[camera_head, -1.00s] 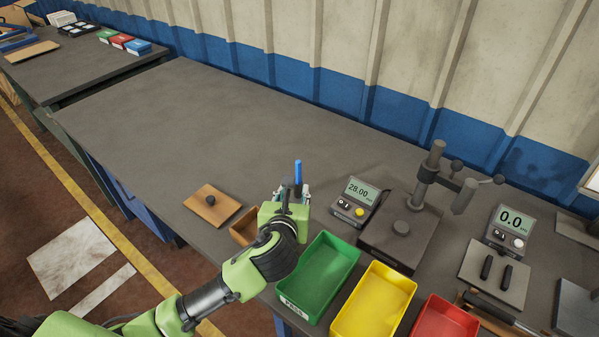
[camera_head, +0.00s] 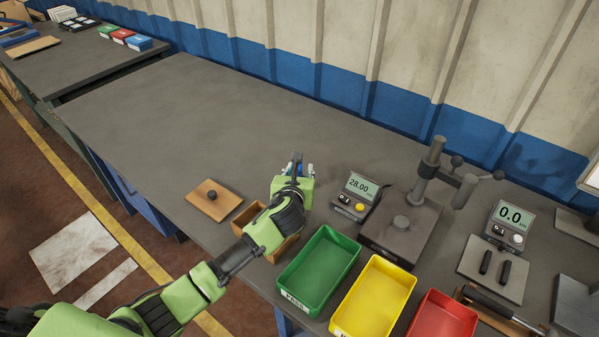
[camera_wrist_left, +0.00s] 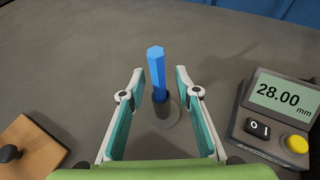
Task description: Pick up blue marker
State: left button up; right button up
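The blue marker (camera_wrist_left: 157,72) stands upright in a dark round holder (camera_wrist_left: 161,108) in the left wrist view. In the head view my left gripper hides most of it. My left gripper (camera_wrist_left: 154,80) is open, with one finger on each side of the marker and holder. I see gaps between the fingers and the marker. In the head view the left gripper (camera_head: 299,172) is low over the table, left of the 28.00 display. My right gripper is not in view.
A display unit (camera_head: 357,192) stands right of the gripper, near a press (camera_head: 402,222). Green (camera_head: 318,270), yellow (camera_head: 374,300) and red (camera_head: 441,318) bins line the front. A brown box (camera_head: 250,213) sits under my arm. A wooden board (camera_head: 213,200) lies to the left. The table behind is clear.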

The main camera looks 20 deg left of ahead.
pick_arm(q)
grip_shut()
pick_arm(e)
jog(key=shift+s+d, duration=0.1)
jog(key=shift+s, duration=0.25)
pick_arm(q)
notch_tip(320, 180, up, 10)
jog(key=shift+f+p, duration=0.1)
jog(key=shift+p, duration=0.25)
jog(key=shift+r+p, duration=0.6)
jog(key=shift+r, duration=0.15)
notch_tip(320, 180, up, 6)
jog(key=p, duration=0.7)
jog(key=shift+f+p, duration=0.1)
jog(key=shift+p, duration=0.25)
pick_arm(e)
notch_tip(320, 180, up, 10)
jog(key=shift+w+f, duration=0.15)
pick_arm(q)
jog(key=shift+s, duration=0.1)
